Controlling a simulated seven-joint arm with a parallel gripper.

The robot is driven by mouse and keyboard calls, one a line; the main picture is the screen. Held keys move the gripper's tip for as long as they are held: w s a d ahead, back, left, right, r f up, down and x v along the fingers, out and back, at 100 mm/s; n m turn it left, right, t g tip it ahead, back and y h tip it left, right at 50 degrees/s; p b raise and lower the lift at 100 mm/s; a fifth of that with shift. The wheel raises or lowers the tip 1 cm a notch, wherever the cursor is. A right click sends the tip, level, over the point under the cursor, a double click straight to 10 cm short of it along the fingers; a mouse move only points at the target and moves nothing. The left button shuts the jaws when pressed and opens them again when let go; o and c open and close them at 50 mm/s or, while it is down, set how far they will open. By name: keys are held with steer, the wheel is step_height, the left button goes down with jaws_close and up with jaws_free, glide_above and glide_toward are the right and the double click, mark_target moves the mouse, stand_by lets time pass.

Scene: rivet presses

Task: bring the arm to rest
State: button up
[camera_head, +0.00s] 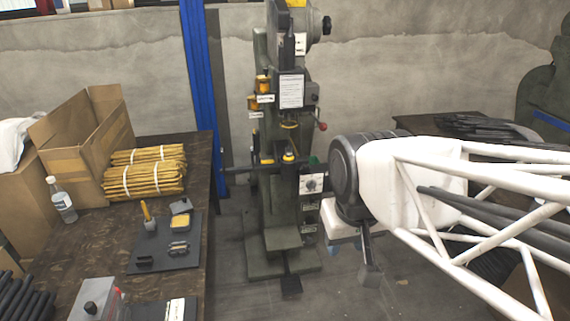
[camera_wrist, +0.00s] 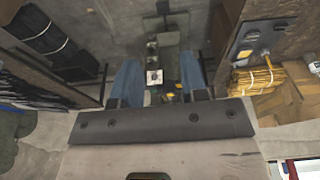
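My arm reaches in from the right in the head view, with its white truss forearm and dark wrist joint. My gripper (camera_head: 364,265) hangs below the wrist, in front of and to the right of the green rivet press (camera_head: 287,220). In the wrist view my gripper (camera_wrist: 159,64) shows two bluish fingers standing well apart, with nothing held between them. The press also shows beyond the fingers in the wrist view (camera_wrist: 169,58). Part of the gripper is hidden by the wrist in the head view.
A dark table (camera_head: 85,240) on the left carries an open cardboard box (camera_head: 85,125), bundled yellow rods (camera_head: 145,172), a bottle (camera_head: 61,200) and a black mat (camera_head: 150,262) with small items. Another table (camera_head: 425,125) with dark rods stands behind my arm. Bare floor lies around the press.

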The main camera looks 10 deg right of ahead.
steer(key=shift+s+d+f, duration=0.15)
steer(key=shift+s+f, duration=0.1)
steer(key=shift+s, duration=0.25)
steer(key=shift+s+d+f, duration=0.1)
steer(key=shift+s+f, duration=0.1)
steer(key=shift+s, duration=0.25)
stand_by(0.7)
